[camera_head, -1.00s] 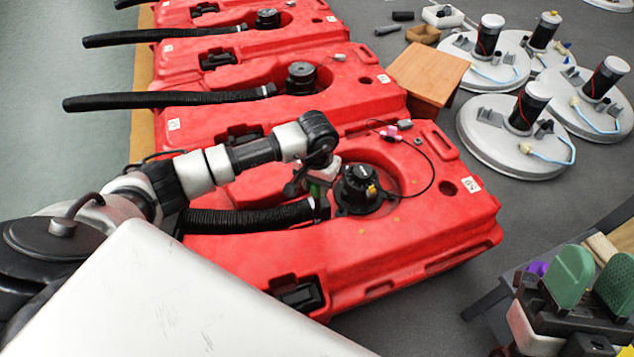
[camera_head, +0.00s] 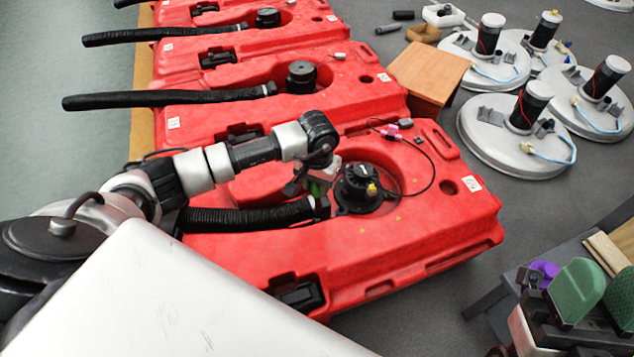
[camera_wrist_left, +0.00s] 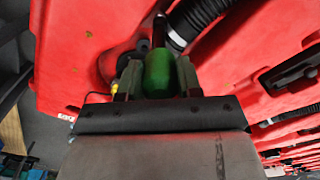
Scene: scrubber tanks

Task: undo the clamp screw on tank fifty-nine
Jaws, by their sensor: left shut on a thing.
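The nearest red tank (camera_head: 440,235) bears a white label (camera_head: 470,183) too small to read for certain. A black ribbed hose (camera_head: 250,215) runs to the black pump unit (camera_head: 358,190) in its recess; it also shows in the left wrist view (camera_wrist_left: 197,18). My left gripper (camera_head: 318,186) is over the hose end, beside the pump. It is shut on a green-handled tool (camera_wrist_left: 160,72) whose dark shaft points at the hose end. The clamp screw cannot be made out. My right gripper (camera_head: 596,292), with green fingertips, is at the lower right, its fingers apart and empty.
More red tanks (camera_head: 285,110) with hoses stand in a row behind. A wooden block (camera_head: 428,75) and several round white lids (camera_head: 510,140) with dark canisters lie on the grey floor. A dark table (camera_head: 500,300) with a purple item (camera_head: 545,270) stands near my right gripper.

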